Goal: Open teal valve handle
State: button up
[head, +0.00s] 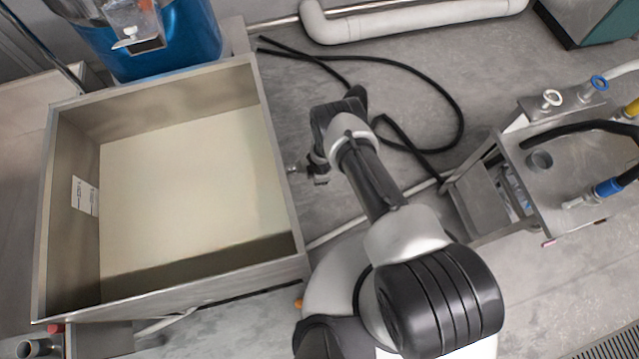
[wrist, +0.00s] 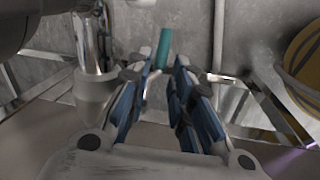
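The teal valve handle (wrist: 164,47) shows in the wrist view as a short upright teal bar, just past the fingertips and near the middle of the gap. My gripper (wrist: 166,72) is open, with its two blue-and-grey fingers to either side of the line to the handle. Nothing is seen held between them. I cannot tell how far the handle is from the fingertips. The lower part of the handle is unclear. In the head view my gripper (head: 308,174) is small, beside the right wall of the big tub, and I cannot make out the teal handle there.
A metal tub (head: 190,190) with a pale floor stands left of my arm. A metal cart (head: 560,170) with hoses and valves stands at right. A black hose (head: 455,100) lies on the floor. The wrist view shows a metal cylinder (wrist: 93,50) at left and a yellow coil (wrist: 303,65) at right.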

jog(key=shift+w+f+b, duration=0.2)
jog(key=shift+f+b, duration=0.65)
jog(key=shift+f, duration=0.15)
jog(key=shift+w+f+b, duration=0.15)
jog(key=shift+f+b, duration=0.65)
jog(key=shift+f, duration=0.2)
grip_shut()
